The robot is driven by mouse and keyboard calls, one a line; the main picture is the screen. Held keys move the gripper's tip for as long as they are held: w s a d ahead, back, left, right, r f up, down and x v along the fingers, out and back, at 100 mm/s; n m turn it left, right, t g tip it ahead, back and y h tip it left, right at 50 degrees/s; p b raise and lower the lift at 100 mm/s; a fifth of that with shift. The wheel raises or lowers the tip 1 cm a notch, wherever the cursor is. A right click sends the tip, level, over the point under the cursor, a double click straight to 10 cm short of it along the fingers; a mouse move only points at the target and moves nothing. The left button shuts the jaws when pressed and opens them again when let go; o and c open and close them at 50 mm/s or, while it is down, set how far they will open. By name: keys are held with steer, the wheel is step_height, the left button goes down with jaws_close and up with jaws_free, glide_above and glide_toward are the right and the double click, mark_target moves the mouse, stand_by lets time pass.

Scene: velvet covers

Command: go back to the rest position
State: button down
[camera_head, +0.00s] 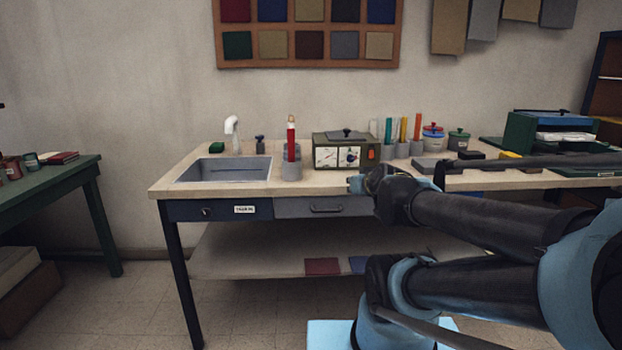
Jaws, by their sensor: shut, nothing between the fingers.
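My arm (480,218) comes in from the right, folded back on itself, its black links and light blue joints in front of the workbench. Its wrist end (375,186) is at the picture's middle, in front of the bench's front edge. I cannot make out my gripper's fingers. I see nothing held at the wrist end. The lower link (470,284) runs left to a joint above a light blue block (325,335) at the bottom.
The workbench (240,185) carries a sink (225,170), a red stick in a grey holder (291,172), a dial box (346,150) and several pots. A green side table (60,170) stands at left. Floor between them is clear.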

steer(key=s+d+f+m+g+h, duration=0.1)
steer(key=s+d+f+g, duration=0.2)
steer(key=s, duration=0.6)
steer(key=s+d+f+m+g+h, duration=0.1)
steer(key=s+d+f+g+h, duration=0.1)
steer(key=s+f+g, duration=0.5)
step_height(320, 180, down, 3)
steer(key=shift+s+d+f+g, duration=0.1)
steer(key=shift+s+d+g, duration=0.4)
steer(key=shift+s, duration=0.5)
steer(key=shift+w+f, duration=0.2)
steer(key=shift+w, duration=0.3)
